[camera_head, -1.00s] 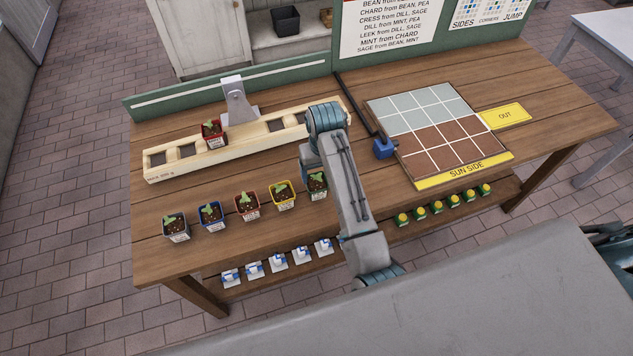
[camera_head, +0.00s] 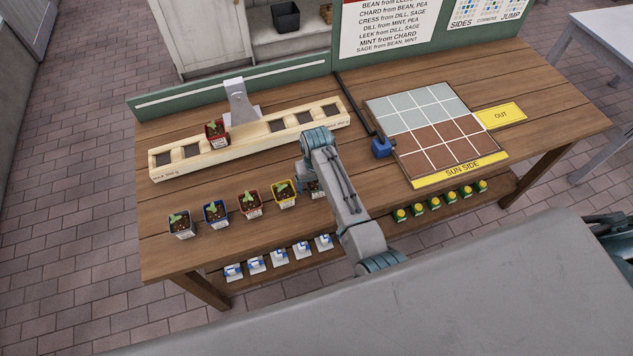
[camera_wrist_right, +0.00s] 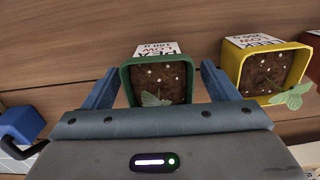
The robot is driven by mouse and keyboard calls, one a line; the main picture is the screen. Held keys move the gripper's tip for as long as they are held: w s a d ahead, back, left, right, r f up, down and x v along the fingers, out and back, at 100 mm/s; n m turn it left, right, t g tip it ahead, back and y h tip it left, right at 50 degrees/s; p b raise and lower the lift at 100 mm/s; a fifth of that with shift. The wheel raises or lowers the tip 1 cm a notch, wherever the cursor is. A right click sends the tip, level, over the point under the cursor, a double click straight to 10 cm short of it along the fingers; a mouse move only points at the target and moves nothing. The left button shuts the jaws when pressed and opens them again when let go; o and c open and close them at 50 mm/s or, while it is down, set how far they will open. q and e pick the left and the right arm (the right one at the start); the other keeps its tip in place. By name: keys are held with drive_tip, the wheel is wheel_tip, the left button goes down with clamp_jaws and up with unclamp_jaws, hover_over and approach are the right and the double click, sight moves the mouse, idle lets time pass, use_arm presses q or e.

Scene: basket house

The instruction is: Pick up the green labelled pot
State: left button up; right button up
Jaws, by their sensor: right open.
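The green pot (camera_wrist_right: 157,66) holds dark soil and a small seedling, with a white label on its far side in the right wrist view. Its label seems to read PEA, LOW. In the head view the green pot (camera_head: 315,188) is mostly hidden behind my right arm, at the right end of the pot row. My right gripper (camera_wrist_right: 158,82) is open, with one finger on each side of the green pot. I cannot tell whether the fingers touch it. In the head view the fingers are hidden. My left gripper is not in view.
A yellow pot (camera_head: 284,200) stands close beside the green one, then red, blue and grey pots. A wooden rack (camera_head: 197,165) behind holds a red pot (camera_head: 215,138). A gridded board (camera_head: 408,164) lies to the right. Small white-and-blue and green-and-yellow items line the lower shelf.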

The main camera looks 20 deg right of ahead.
drive_tip(key=shift+d+f, duration=0.1)
drive_tip(key=shift+f, duration=0.4)
drive_tip(key=c, duration=1.1)
drive_tip(key=shift+c, duration=0.2)
drive_tip(key=shift+w+r, duration=0.1)
